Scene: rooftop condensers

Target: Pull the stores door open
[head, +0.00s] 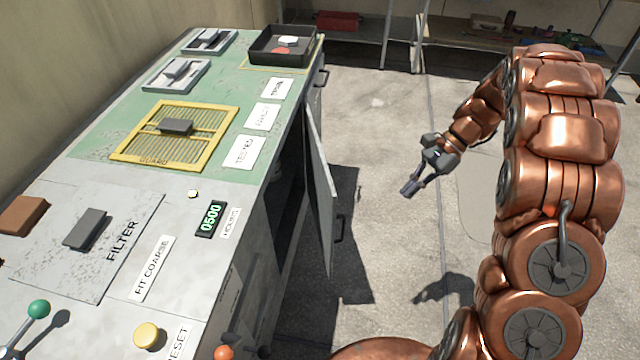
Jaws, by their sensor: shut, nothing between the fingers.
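A grey cabinet door (322,200) under the bench stands swung out from the bench side, with a dark opening beside it. I take it to be the stores door; no label shows on it. A dark bar handle (340,228) is on its outer face near the free edge. My gripper (409,189) is in the air to the right of the door, apart from the door and handle. Its fingers are together and hold nothing. The inside of the cabinet is mostly in shadow.
The bench (258,200) fills the left, with a yellow guard grille (190,150), a filter plate (110,215) and a black tray (258,57) on top. Concrete floor (390,120) right of the door is clear. Shelving (470,55) stands at the back.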

